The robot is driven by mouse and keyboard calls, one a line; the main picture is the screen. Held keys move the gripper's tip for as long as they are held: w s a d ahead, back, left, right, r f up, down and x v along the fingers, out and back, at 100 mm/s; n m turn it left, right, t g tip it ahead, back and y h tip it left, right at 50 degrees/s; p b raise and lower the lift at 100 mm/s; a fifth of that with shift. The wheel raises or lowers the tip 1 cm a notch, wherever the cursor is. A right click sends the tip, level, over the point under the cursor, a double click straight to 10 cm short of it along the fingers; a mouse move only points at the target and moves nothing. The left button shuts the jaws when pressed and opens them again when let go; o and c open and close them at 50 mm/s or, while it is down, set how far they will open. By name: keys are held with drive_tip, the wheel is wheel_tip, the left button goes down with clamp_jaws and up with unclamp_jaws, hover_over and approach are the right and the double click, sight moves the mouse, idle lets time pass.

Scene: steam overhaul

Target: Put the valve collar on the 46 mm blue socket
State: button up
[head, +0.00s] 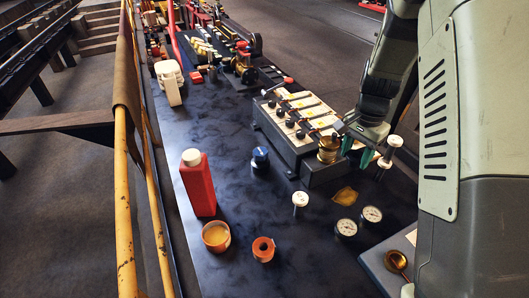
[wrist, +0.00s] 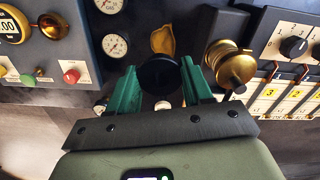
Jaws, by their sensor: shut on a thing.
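My gripper (wrist: 158,88) has green fingers. They are shut on a dark, round piece (wrist: 158,75), seen from above between the fingertips. It is probably the valve collar, but its shape below is hidden. In the head view my gripper (head: 357,152) is at the right, beside the brass spool-shaped fitting (head: 328,150) at the near end of the switch box. The held piece is not clear there. A blue-topped, short round piece (head: 260,157), probably the blue socket, stands on the dark table left of the box, well apart from my gripper. No size marking is readable.
The switch box (head: 297,120) lies left of my gripper. Two gauges (head: 372,214), a yellow patch (head: 345,196) and a white-topped post (head: 300,199) are nearer. A red bottle (head: 198,183), an orange cup (head: 216,237) and an orange ring (head: 263,249) stand left. Table around the blue piece is clear.

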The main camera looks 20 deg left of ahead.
drive_tip(key=r, duration=0.4)
drive_tip(key=a+r, duration=0.1)
drive_tip(key=r, duration=0.1)
drive_tip(key=shift+w+r, duration=0.1)
drive_tip(key=shift+w, duration=0.25)
drive_tip(key=w+a+n, duration=0.1)
drive_tip(key=w+a, duration=0.4)
drive_tip(key=a, duration=0.9)
hover_over(260, 151)
drive_tip(key=shift+n, duration=0.4)
wheel_tip(260, 151, down, 11)
drive_tip(key=shift+f, duration=2.05)
drive_tip(key=shift+f, duration=0.1)
drive_tip(key=o, duration=1.2)
drive_tip(key=shift+f, duration=0.1)
